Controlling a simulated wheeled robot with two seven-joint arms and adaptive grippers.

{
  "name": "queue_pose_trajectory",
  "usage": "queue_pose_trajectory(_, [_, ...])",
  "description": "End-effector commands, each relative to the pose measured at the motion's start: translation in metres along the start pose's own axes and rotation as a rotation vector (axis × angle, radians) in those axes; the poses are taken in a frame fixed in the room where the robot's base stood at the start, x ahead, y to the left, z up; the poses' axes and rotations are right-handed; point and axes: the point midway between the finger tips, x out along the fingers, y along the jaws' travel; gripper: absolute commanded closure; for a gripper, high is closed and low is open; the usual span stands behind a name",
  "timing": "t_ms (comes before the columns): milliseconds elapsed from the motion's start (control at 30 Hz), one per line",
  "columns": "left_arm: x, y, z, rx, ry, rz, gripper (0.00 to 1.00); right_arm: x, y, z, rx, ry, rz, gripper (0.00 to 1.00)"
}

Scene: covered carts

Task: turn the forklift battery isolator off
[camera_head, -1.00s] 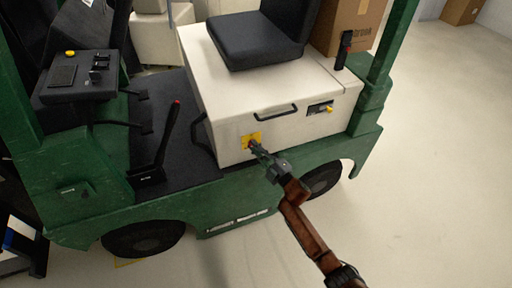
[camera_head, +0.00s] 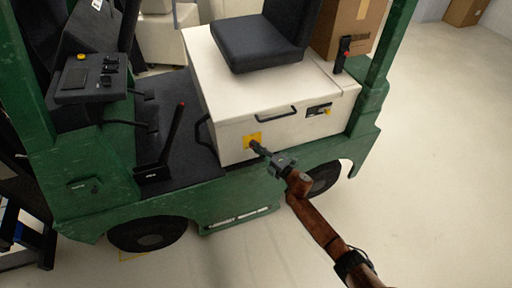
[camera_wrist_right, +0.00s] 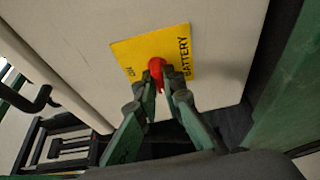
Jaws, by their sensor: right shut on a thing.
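The battery isolator is a red knob (camera_wrist_right: 157,70) on a yellow plate (camera_wrist_right: 128,52) marked "BATTERY", fixed to the side of the forklift's white seat box. The yellow plate also shows in the head view (camera_head: 248,137), where the knob is mostly hidden behind the fingers. My right gripper (camera_head: 258,149) reaches up to the plate from the lower right. In the wrist view its green-grey fingers (camera_wrist_right: 156,88) are closed around the red knob, one on each side. The knob's exact angle is hard to tell. My left gripper is not in view.
The green forklift (camera_head: 230,205) fills the middle and left. A black seat (camera_head: 255,42) tops the white box (camera_head: 225,75), with a black handle (camera_head: 277,114) near the plate. A black lever (camera_head: 172,135) stands left. Bare floor (camera_head: 450,150) lies to the right.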

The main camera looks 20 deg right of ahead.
Motion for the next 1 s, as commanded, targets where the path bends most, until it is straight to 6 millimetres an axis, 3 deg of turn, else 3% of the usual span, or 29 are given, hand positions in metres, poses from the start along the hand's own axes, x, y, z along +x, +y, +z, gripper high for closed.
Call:
queue_pose_trajectory(300, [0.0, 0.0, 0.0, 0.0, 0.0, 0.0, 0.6, -0.001, -0.003, -0.001, -0.003, 0.002, -0.004, 1.0])
queue_pose_trajectory(333, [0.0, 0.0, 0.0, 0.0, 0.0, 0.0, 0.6, -0.001, -0.003, -0.001, -0.003, 0.002, -0.004, 0.89])
queue_pose_trajectory(567, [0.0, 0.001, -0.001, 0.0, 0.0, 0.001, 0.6, 0.0, -0.002, -0.001, -0.002, 0.001, -0.002, 0.74])
queue_pose_trajectory(867, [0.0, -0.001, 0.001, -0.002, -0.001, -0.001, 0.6, -0.002, -0.001, 0.0, -0.001, 0.0, -0.001, 0.74])
queue_pose_trajectory(1000, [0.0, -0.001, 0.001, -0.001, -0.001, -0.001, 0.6, -0.016, -0.002, 0.001, -0.001, -0.001, -0.003, 0.74])
